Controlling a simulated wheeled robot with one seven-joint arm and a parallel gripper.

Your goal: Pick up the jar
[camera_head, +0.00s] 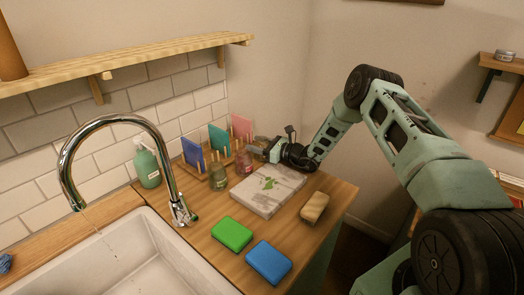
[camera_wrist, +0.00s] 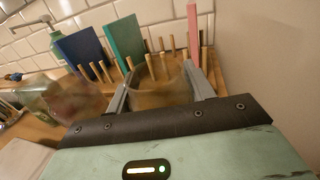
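A clear glass jar (camera_wrist: 160,88) with brownish contents stands upright between the two fingers of my gripper (camera_wrist: 156,82) in the wrist view. The fingers are spread, one on each side of it; I cannot tell whether they touch the glass. A jar with reddish contents (camera_wrist: 72,102) stands just left of the fingers; it also shows in the head view (camera_head: 244,162). A greenish jar (camera_head: 218,177) is further left. In the head view my gripper (camera_head: 264,150) is low over the back of the counter, and the jar between its fingers is largely hidden there.
Wooden pegs hold a blue panel (camera_head: 192,153), a green one (camera_head: 219,139) and a pink one (camera_head: 241,127) behind the jars. A pale board (camera_head: 262,203) lies in front. A green sponge (camera_head: 232,234), a blue sponge (camera_head: 268,262) and a brush (camera_head: 314,207) lie nearer. The sink and tap (camera_head: 181,210) are left.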

